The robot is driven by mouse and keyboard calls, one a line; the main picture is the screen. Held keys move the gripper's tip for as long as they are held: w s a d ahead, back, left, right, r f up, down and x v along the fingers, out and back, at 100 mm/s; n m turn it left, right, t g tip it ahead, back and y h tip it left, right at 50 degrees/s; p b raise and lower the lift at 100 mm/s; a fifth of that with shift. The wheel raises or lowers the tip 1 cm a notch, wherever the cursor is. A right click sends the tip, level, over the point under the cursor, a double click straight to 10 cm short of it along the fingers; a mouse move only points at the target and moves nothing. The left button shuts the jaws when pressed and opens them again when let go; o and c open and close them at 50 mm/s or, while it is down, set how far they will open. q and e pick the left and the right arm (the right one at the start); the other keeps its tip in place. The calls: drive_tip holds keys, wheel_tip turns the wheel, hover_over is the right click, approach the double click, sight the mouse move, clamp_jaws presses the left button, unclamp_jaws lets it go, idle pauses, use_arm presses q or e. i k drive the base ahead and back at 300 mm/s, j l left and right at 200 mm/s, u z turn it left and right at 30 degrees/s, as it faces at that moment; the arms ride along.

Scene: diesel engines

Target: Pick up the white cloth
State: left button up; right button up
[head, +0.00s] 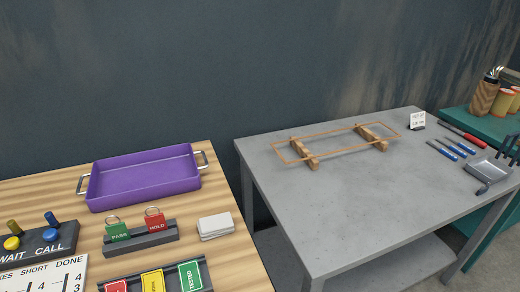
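A small folded white cloth (215,226) lies flat on the wooden table, right of the tag stand and near the table's right edge. It looks like a neat, layered rectangular stack, and nothing covers it. Neither of my grippers shows in the head view.
A purple tray (144,181) with metal handles lies behind the cloth. A stand with green and red tags (141,236) is left of it, and a dark rack of coloured cards (155,279) is in front. A narrow gap separates the grey table (345,205), which holds a copper-coloured frame (337,148) on wooden blocks.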

sight(211, 228)
drive_tip(key=k+j+u, duration=0.15)
drive_tip(key=j, duration=0.25)
drive_tip(key=k+j+u, duration=0.2)
drive_tip(key=j, duration=0.2)
drive_tip(key=j+u, duration=0.15)
drive_tip(key=j, duration=0.25)
